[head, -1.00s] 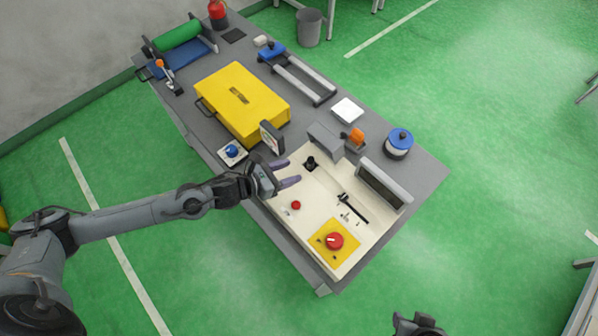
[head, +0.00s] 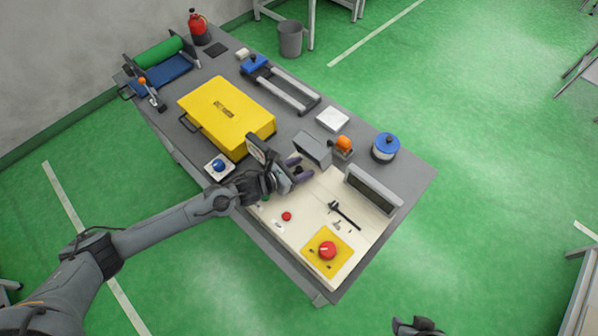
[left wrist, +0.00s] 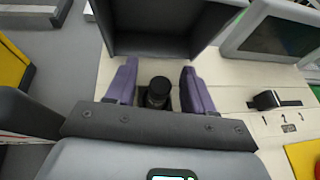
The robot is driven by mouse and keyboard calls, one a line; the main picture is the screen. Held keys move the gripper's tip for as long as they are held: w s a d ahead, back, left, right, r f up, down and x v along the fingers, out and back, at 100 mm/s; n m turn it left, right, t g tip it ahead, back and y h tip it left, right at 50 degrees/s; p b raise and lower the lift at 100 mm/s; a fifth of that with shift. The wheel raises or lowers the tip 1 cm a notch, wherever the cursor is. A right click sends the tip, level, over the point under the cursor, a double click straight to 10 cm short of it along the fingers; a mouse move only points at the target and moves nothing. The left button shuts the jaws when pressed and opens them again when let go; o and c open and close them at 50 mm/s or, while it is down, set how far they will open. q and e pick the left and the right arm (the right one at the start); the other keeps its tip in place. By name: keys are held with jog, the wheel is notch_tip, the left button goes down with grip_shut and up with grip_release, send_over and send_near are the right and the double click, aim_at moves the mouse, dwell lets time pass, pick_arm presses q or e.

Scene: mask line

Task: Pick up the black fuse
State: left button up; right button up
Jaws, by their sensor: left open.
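The black fuse (left wrist: 159,92) stands upright on the cream panel, between the two purple fingers of my left gripper (left wrist: 159,88) in the left wrist view. Gaps show on both sides of it, so it is not held. In the head view my left gripper (head: 299,169) is open over the far left part of the panel, and it mostly hides the fuse. Part of my right gripper (head: 417,326) shows at the bottom edge of the head view; its jaws cannot be made out.
A grey open box (head: 313,149) stands just beyond the fuse. A small screen (head: 257,150) and a yellow case (head: 227,112) are close left of my gripper. The cream panel (head: 307,226) also bears a red button (head: 286,216), a black lever (head: 346,214) and a red knob (head: 327,251).

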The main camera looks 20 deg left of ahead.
pick_arm(q)
jog(key=shift+w+d+f, duration=0.3)
jog(key=shift+w+d, duration=0.05)
jog(key=shift+w, duration=0.2)
jog(key=c, duration=1)
jog(key=shift+r, duration=0.2)
